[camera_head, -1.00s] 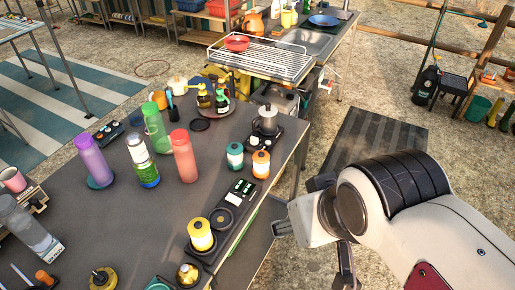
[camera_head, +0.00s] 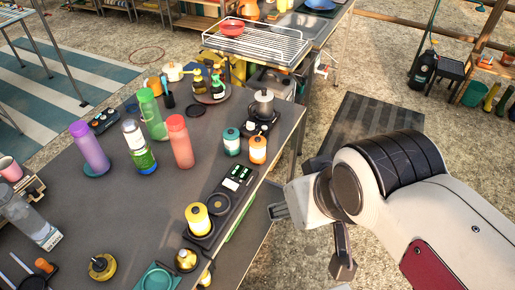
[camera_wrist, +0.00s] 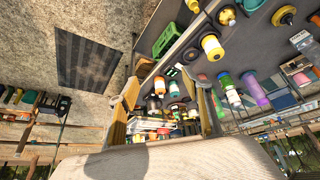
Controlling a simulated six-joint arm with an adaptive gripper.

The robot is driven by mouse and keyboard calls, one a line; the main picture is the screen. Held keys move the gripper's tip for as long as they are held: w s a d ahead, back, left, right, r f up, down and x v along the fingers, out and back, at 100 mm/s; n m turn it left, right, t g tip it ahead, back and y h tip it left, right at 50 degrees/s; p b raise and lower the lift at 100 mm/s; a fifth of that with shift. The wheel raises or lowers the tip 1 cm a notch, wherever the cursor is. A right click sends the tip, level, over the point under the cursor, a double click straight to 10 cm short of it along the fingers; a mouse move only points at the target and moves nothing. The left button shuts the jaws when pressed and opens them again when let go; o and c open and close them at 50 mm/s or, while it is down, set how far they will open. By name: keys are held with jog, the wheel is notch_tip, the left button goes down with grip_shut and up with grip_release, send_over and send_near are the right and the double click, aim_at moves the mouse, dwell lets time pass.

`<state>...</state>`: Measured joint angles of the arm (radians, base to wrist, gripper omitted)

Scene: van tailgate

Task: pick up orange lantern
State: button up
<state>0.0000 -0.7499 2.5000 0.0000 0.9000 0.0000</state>
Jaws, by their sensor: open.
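The orange lantern (camera_head: 258,150) stands upright on the dark table near its right edge, beside a teal lantern (camera_head: 231,142). A yellow lantern (camera_head: 197,219) stands further forward on a dark base. My gripper (camera_head: 312,236) is off the table's right edge, to the right of and nearer than the orange lantern, not touching it. In the wrist view my gripper (camera_wrist: 168,90) has its two fingers wide apart and empty. The orange lantern (camera_wrist: 160,86) shows small beyond them, between the fingers in the picture.
A metal pot (camera_head: 263,104) stands behind the orange lantern. A red bottle (camera_head: 180,143) and a green bottle (camera_head: 152,115) stand to the left. A device with a green display (camera_head: 238,178) lies in front of the lanterns. The ground right of the table is open, with a dark mat (camera_head: 372,125).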

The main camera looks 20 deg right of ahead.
jog(key=shift+o, duration=0.8)
